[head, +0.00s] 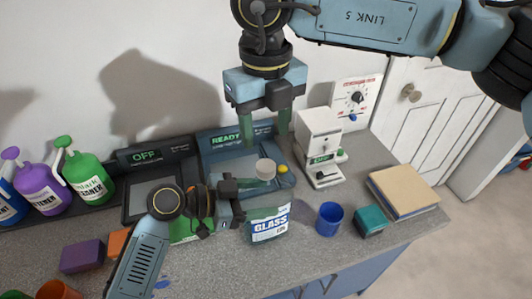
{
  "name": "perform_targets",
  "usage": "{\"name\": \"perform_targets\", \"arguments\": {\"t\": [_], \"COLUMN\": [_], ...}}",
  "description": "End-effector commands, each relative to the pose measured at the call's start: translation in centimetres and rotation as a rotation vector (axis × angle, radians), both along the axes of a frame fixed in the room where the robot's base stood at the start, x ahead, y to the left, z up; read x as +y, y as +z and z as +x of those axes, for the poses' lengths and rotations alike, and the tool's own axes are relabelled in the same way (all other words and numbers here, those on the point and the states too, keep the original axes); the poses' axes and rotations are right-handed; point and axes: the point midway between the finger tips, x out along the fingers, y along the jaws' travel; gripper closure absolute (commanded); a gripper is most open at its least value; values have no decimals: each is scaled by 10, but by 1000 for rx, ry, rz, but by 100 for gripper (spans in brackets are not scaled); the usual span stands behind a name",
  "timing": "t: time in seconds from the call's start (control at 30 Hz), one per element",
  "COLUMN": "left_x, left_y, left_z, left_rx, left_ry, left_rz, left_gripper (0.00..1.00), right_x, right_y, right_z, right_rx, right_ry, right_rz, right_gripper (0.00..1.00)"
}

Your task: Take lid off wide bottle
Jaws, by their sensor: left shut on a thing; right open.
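The wide bottle (268,228), with a white and blue label reading GLASS, stands near the middle of the counter. The fingers hide part of the bottle. My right gripper (266,139) hangs above and behind the lid in the picture, pointing down, open and empty, apart from the lid.
A READY panel (222,140) and an OFF panel (150,157) stand behind. A white machine (320,145), blue cup (329,218), teal box (370,221) and stacked books (403,190) are to the right. Purple (40,190) and green (87,178) spray bottles stand left.

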Motion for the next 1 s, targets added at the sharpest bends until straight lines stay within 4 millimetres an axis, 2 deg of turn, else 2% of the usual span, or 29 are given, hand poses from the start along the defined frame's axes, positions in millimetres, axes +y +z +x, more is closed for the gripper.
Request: {"name": "perform_targets", "arguments": {"t": [0.6, 0.8, 1.0], "left_x": [0, 0, 0], "left_y": [0, 0, 0], "left_z": [0, 0, 0], "left_rx": [0, 0, 0], "left_ry": [0, 0, 0], "left_rz": [1, 1, 1], "left_gripper": [100, 100, 100], "right_x": [0, 0, 0], "right_y": [0, 0, -5], "right_z": [0, -1, 0], "right_rx": [0, 1, 1], "right_ry": [-1092, -1312, -1386], "right_rz": [0, 0, -1], "right_gripper": [49, 49, 49]}}
